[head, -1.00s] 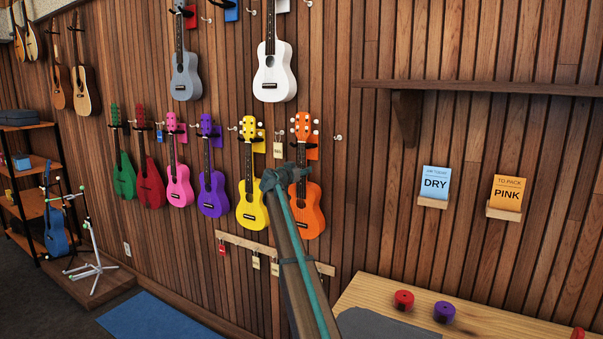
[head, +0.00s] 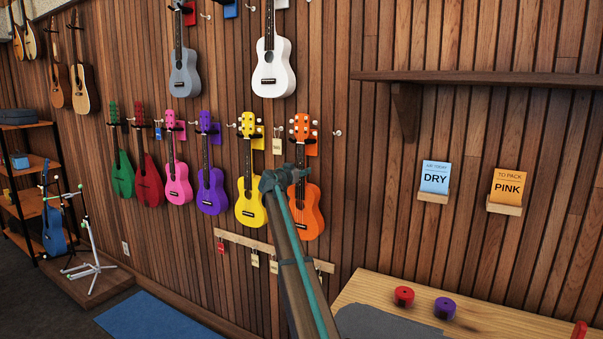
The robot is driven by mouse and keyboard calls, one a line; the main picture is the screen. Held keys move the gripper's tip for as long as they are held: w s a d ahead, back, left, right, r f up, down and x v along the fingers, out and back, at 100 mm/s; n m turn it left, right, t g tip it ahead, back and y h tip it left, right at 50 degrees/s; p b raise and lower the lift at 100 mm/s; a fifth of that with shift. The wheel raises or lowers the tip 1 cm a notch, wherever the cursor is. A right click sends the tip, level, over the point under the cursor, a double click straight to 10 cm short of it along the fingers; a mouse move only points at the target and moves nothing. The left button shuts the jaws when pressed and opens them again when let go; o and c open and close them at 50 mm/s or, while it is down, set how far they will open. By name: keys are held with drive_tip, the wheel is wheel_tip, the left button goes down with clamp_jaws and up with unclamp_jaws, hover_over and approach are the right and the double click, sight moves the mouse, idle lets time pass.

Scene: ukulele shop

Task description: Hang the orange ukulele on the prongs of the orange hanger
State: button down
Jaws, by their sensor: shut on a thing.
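The orange ukulele (head: 309,210) is upright against the slatted wall, right of the yellow ukulele (head: 250,207). Its headstock (head: 302,127) is in front of an orange hanger plate (head: 312,144). The hanger's prongs lie around the neck just below the headstock, but I cannot tell whether they bear its weight. My gripper (head: 283,180) is at the ukulele's neck, near the top of its body, and is shut on it. The fingertips and part of the neck are hidden behind my arm and wrist.
Purple (head: 212,190), pink (head: 178,184) and other ukuleles hang to the left. A white ukulele (head: 273,70) hangs above. A dark shelf (head: 480,78) is at upper right. A wooden bench (head: 375,288) with red (head: 404,296) and purple (head: 445,309) rolls is below right. A rail with tags (head: 262,247) is below.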

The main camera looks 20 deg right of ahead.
idle(0.3)
drive_tip(key=c, duration=0.6)
unclamp_jaws()
drive_tip(key=shift+s, duration=0.1)
drive_tip(key=shift+b+v, duration=0.7)
drive_tip(key=shift+v, duration=0.25)
drive_tip(key=shift+a, duration=0.1)
drive_tip(key=shift+b+v, duration=0.6)
drive_tip(key=shift+v, duration=0.6)
